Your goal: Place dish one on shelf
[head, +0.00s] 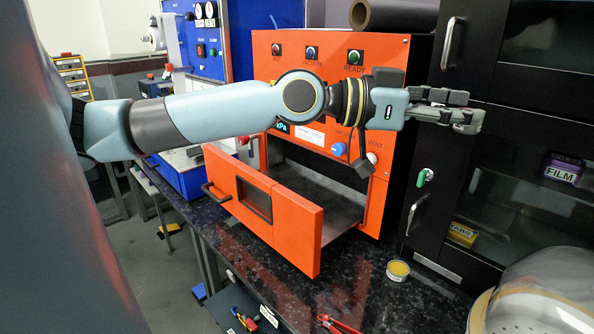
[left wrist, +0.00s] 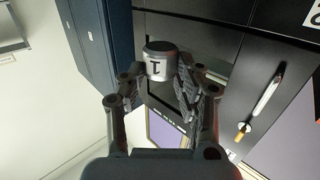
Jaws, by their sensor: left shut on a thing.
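My left gripper (head: 462,110) reaches across in front of the orange oven (head: 395,55) to the black cabinet on the right. Its fingers are shut on dish one (left wrist: 160,62), a small grey cylinder marked "I", seen between the fingertips in the left wrist view. In the head view I cannot make the dish out among the fingers. The oven's orange door (head: 295,225) stands open, and a grey metal shelf (head: 345,208) shows inside, below and left of the gripper. My right gripper is not in view.
A small round dish with yellow contents (head: 398,270) sits on the dark speckled counter (head: 345,290). Red-handled pliers (head: 335,323) lie at the front. A clear dome (head: 545,285) stands at right. The black cabinet (head: 525,120) rises close behind the gripper.

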